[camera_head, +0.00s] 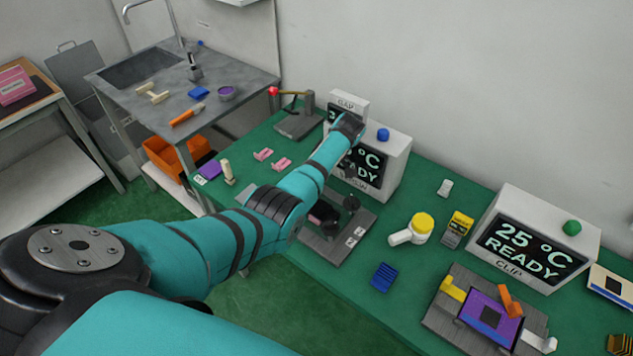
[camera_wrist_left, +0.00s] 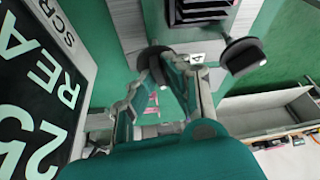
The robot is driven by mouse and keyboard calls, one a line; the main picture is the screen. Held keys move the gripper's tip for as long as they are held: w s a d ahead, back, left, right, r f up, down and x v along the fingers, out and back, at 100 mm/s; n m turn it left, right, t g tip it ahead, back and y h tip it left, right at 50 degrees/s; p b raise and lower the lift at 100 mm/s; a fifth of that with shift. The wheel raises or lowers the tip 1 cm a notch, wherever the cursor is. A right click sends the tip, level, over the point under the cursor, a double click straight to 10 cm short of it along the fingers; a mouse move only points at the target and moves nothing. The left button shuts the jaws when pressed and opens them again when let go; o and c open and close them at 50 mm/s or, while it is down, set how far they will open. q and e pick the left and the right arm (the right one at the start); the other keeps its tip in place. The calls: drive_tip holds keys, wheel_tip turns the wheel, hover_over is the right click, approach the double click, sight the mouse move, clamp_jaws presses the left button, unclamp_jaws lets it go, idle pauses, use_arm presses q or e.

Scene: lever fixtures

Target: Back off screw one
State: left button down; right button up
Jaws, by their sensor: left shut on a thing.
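The screw fixture, a grey metal plate (camera_head: 329,247), lies on the green bench under my left arm, before a display box (camera_head: 397,155). In the wrist view, my left gripper (camera_wrist_left: 166,72) has its fingers closed in on a black round screw knob (camera_wrist_left: 152,55). A second black knob (camera_wrist_left: 241,54) stands free to the right on a threaded stem. A small white tag (camera_wrist_left: 197,58) lies between them; I cannot read its number surely. In the head view my arm hides the gripper and part of the fixture; one black knob (camera_head: 351,202) shows. My right gripper is out of view.
A second display box (camera_head: 535,240) reads 25 °C READY above a clip fixture (camera_head: 437,318). A yellow-capped bottle (camera_head: 422,224), yellow box (camera_head: 457,229) and blue rack (camera_head: 384,277) stand right of the screw fixture. A lever fixture (camera_head: 297,123) stands behind, left.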

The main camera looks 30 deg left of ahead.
use_arm(q)
drive_tip(key=n+g+b, duration=0.1)
drive_tip(key=n+b, duration=0.1)
drive_tip(key=b, duration=0.1)
drive_tip(key=n+b, duration=0.3)
drive_tip(key=shift+w+a+f+g, duration=0.1)
drive_tip(key=shift+w+f+g, duration=0.1)
drive_tip(key=shift+g, duration=0.2)
drive_tip(key=shift+r+n+g+h+b, duration=0.3)
drive_tip(key=shift+n+h+b, duration=0.1)
drive_tip(key=shift+n+b, duration=0.6)
drive_tip(key=c, duration=1.4)
unclamp_jaws()
drive_tip(key=shift+o, duration=0.2)
drive_tip(key=v, duration=1.2)
drive_tip(key=shift+s+a, duration=0.1)
drive_tip(key=shift+a, duration=0.05)
